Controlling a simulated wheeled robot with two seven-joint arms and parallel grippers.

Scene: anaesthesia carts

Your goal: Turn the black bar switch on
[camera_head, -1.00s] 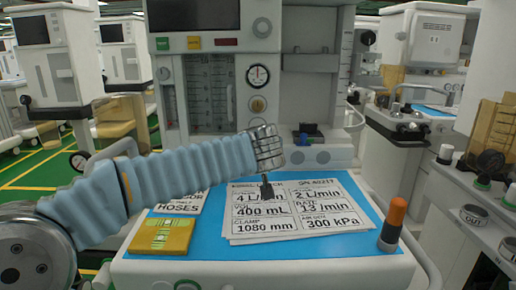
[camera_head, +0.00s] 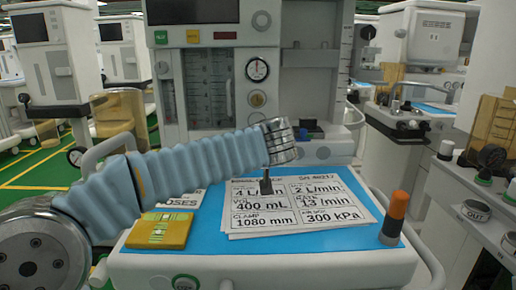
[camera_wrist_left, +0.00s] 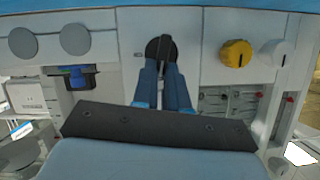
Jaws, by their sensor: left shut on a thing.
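The black bar switch (camera_wrist_left: 164,46) shows at the top middle of the left wrist view, a bar on a round dark base set in a pale panel. My left gripper (camera_wrist_left: 165,72) has its two blue fingers at the bar and is shut on it. The bar looks nearly upright in that view. In the head view my left arm comes in from the left over the cart top, and its metal wrist (camera_head: 281,142) is above the printed sheets. The switch and the fingertips cannot be made out there. My right gripper is in neither view.
In the left wrist view a yellow knob (camera_wrist_left: 236,53) and a white knob (camera_wrist_left: 275,53) sit right of the switch, two grey discs left. The cart's blue top (camera_head: 330,245) holds printed sheets (camera_head: 345,205), a yellow box (camera_head: 160,230) and an orange-tipped cylinder (camera_head: 395,218).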

